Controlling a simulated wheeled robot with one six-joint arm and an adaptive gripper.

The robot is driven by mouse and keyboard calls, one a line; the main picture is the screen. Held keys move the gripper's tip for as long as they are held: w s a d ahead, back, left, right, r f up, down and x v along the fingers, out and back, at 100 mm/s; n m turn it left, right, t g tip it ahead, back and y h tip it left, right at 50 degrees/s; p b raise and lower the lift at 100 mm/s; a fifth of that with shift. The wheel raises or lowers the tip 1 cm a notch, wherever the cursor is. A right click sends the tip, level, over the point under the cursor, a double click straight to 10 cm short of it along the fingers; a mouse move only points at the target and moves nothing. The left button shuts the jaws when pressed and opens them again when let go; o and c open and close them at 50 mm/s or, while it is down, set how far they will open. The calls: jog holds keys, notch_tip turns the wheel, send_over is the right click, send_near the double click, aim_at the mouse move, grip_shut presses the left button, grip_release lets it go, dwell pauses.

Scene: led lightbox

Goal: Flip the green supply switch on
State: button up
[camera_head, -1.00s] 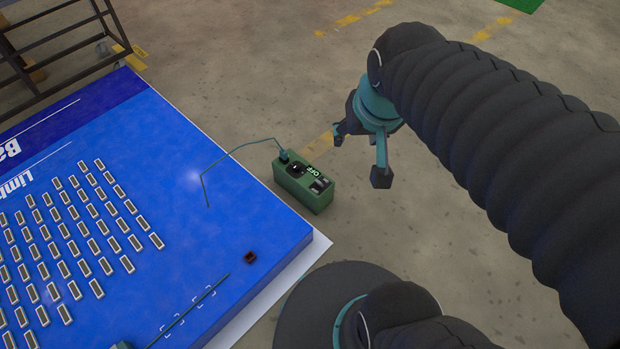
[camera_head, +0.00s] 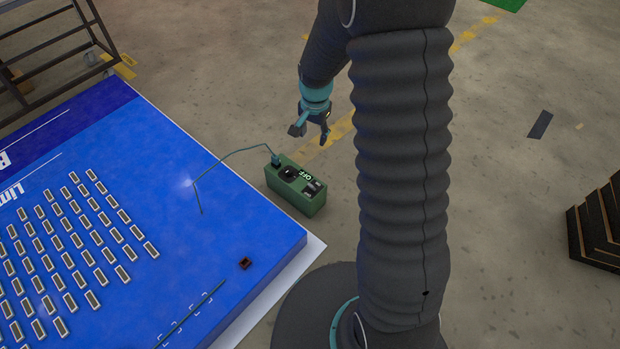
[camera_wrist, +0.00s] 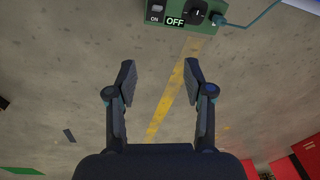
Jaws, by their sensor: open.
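The green supply box (camera_head: 296,188) stands on the floor beside the right edge of the blue lightbox panel. Its top carries a black round knob, an "OFF" label and a small rocker switch. In the wrist view the box (camera_wrist: 180,26) is at the top edge, partly cut off, with the switch (camera_wrist: 157,8) above an "ON" label and the knob (camera_wrist: 196,12) beside "OFF". My gripper (camera_head: 311,133) is open and empty, behind and above the box in the head view. In the wrist view its fingers (camera_wrist: 160,84) are spread over bare floor, apart from the box.
The blue panel (camera_head: 150,280) with rows of small modules fills the left. A thin teal cable (camera_head: 232,162) runs from the box to the panel. A dark rack (camera_head: 50,50) stands at the back left, and stacked dark slats (camera_head: 598,225) at the right. Floor behind the box is clear.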

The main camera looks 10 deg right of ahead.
aim_at(312, 187)
jog(key=f+m, duration=0.1)
jog(key=f, duration=0.8)
jog(key=w+f+g, duration=0.1)
jog(key=f, duration=0.9)
jog(key=w+f+m, duration=0.1)
jog(key=f, duration=0.8)
jog(key=shift+w+f+m, duration=0.25)
jog(key=shift+m, duration=0.05)
grip_shut()
